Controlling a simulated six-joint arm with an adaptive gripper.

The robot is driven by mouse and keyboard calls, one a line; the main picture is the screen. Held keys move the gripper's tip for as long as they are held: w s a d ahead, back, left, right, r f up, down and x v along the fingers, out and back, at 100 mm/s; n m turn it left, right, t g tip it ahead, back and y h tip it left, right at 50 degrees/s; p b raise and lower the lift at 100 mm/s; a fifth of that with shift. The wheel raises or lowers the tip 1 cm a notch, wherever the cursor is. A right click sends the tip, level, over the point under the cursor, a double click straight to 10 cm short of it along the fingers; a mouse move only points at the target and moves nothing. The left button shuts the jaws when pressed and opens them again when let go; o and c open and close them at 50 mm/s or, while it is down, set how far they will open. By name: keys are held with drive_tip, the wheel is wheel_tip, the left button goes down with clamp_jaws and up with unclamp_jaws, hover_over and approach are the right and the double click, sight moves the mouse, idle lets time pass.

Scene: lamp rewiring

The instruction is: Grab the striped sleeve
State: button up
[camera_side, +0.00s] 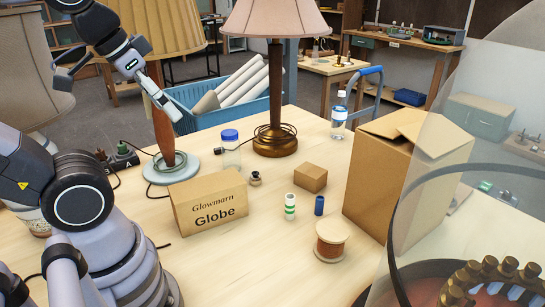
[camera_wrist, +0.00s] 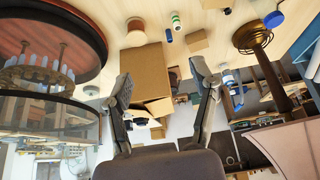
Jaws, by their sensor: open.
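The striped sleeve (camera_side: 290,206), a small white cylinder with green bands, stands upright on the table right of the Glowmarn Globe box (camera_side: 209,202). It also shows near the top of the wrist view (camera_wrist: 176,21). A plain blue sleeve (camera_side: 319,205) stands just to its right. My gripper (camera_side: 118,92) is at the upper left in the side view, well above the table and away from the striped sleeve. In the wrist view, its two fingers (camera_wrist: 161,80) are spread with nothing held between them.
A copper-coloured spool (camera_side: 332,240) stands in front of the sleeves, with a small carton (camera_side: 310,177) behind. A tall open carton (camera_side: 385,185) stands to the right.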

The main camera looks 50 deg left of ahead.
drive_tip(key=w+d+f+n+t, duration=0.15)
drive_tip(key=w+f, duration=0.25)
drive_tip(key=w, duration=0.9)
drive_tip(key=n+t+y, duration=0.3)
drive_tip(key=t, duration=0.1)
hover_over(287, 202)
drive_tip(key=s+d, duration=0.2)
drive_tip(key=d, duration=0.1)
wheel_tip(287, 202, down, 24)
drive_tip(key=f, duration=0.1)
drive_tip(key=shift+m+t+y, duration=0.5)
drive_tip(key=shift+m+t, duration=0.05)
drive_tip(key=shift+t, duration=0.3)
drive_tip(key=s+f, duration=0.1)
drive_tip(key=s+a+f, duration=0.1)
drive_tip(key=f, duration=0.1)
drive_tip(key=s+f, duration=0.1)
drive_tip(key=f, duration=0.1)
drive_tip(key=shift+a+f, duration=0.1)
drive_tip(key=shift+a, duration=0.1)
drive_tip(key=shift+f, duration=0.15)
drive_tip(key=x, duration=0.7)
drive_tip(key=shift+w, duration=0.15)
drive_tip(key=shift+c, duration=0.3)
